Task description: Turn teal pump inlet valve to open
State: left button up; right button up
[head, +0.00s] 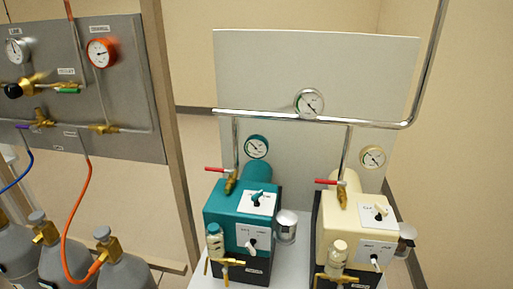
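The teal pump (221,205) stands on a white surface, right of the picture's middle bottom. Its inlet valve is a brass body (231,183) under a vertical steel pipe (236,143). The valve's red lever (214,169) points left, roughly level and crosswise to the pipe. Neither of my grippers is in view.
A cream pump (330,215) with its own crosswise red lever (327,182) stands close on the right. A steel manifold pipe (270,115) runs above both. A post (163,120), gas panel (75,90) and grey cylinders (122,262) stand left.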

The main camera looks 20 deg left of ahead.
aim_at(230, 171)
jog(key=j+u, duration=0.2)
jog(key=u, duration=0.3)
jog(key=i+j+u, duration=0.1)
jog(key=u, duration=0.35)
